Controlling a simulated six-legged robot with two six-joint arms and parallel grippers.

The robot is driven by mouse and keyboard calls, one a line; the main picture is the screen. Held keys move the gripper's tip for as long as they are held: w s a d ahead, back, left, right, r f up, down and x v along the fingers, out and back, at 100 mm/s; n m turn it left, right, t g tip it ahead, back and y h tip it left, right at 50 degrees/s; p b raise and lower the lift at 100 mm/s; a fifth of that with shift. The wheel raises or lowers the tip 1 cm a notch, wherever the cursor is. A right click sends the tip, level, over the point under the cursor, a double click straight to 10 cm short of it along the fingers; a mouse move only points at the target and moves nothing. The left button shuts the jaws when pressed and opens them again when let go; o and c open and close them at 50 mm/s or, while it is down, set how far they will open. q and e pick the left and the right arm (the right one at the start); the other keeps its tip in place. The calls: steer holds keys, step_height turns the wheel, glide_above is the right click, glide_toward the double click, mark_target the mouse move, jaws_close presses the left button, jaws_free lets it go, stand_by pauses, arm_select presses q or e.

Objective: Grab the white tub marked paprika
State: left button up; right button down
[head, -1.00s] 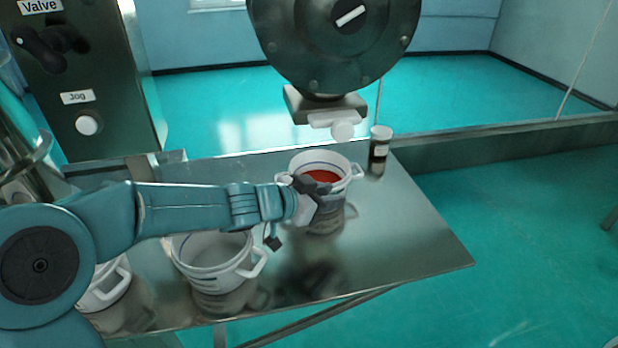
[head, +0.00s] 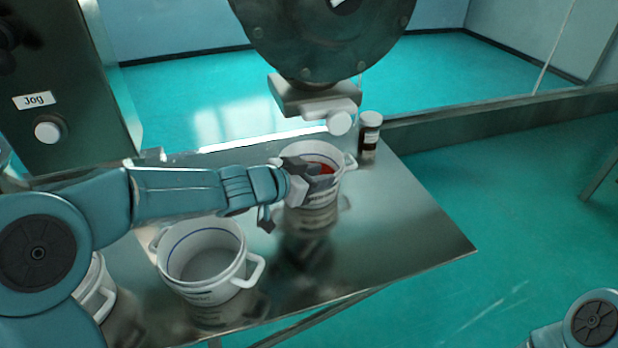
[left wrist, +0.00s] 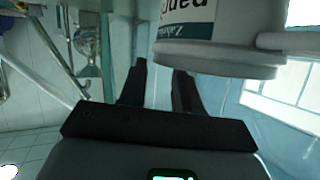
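A white tub with red powder (head: 331,184) stands on the steel table below the machine's spout. In the left wrist view a white tub (left wrist: 225,58) fills the top right. Its label is upside down and cut off, so I cannot read the whole word. My left gripper (head: 281,192) is at the tub's left front side in the head view, with one dark finger in front of its rim and the other lower and left. In the left wrist view the gripper (left wrist: 160,88) has its fingers apart with nothing between them. My right gripper is out of view.
An empty white tub (head: 243,284) with handles stands nearer, and another white tub (head: 99,294) is partly hidden behind my left arm. A small dark jar with a white lid (head: 370,133) stands behind. The spout (head: 322,107) hangs low above. The table's right side (head: 410,235) is clear.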

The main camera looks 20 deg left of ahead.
arm_select(q)
steer(key=shift+x, duration=2.2)
steer(key=shift+s+d+r, duration=0.1)
jaws_close()
